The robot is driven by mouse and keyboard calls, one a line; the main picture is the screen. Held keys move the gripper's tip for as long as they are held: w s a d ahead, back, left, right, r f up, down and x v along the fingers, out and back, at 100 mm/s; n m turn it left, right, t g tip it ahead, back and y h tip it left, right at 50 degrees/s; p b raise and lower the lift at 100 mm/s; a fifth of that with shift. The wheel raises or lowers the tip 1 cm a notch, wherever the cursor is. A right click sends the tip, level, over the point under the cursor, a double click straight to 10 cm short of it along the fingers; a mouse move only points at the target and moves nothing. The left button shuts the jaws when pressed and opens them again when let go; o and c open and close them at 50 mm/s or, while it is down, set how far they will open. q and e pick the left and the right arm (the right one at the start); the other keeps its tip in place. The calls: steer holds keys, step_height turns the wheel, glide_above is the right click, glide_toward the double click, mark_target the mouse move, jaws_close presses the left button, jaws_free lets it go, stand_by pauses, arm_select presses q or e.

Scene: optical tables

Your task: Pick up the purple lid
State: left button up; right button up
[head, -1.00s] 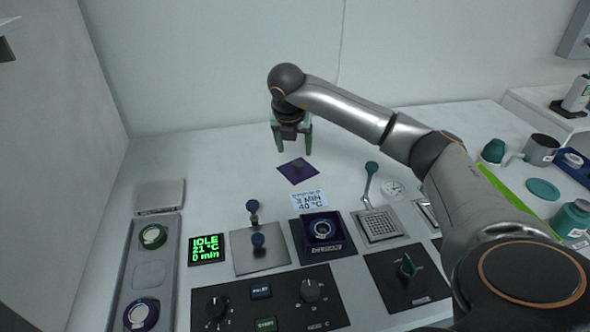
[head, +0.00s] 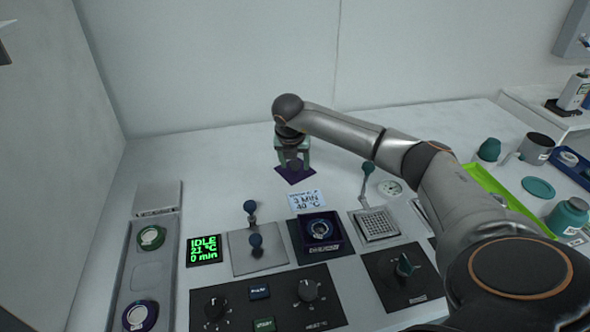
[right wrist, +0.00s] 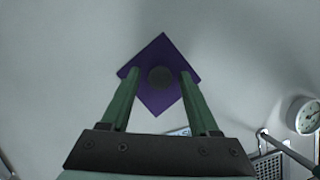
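The purple lid (head: 296,174) is a flat square with a dark round knob, lying on the white table behind the white label card. My right gripper (head: 293,165) is directly above it, with green fingers pointing down. In the right wrist view, the lid (right wrist: 158,98) lies as a diamond, and the fingers of my right gripper (right wrist: 158,74) are apart on either side of the knob. The knob is between them with gaps on both sides. Whether the fingertips touch the lid cannot be told. My left gripper is not in view.
A label card (head: 306,199), a dark square box (head: 320,231) and a lever with a teal knob (head: 368,168) stand nearby. A green-rimmed tray (head: 486,177), a mug (head: 537,148) and a teal bottle (head: 567,215) are at the right. The table left of the lid is clear.

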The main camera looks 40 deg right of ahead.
jaws_close()
steer(key=shift+r, duration=0.15)
stand_by(0.4)
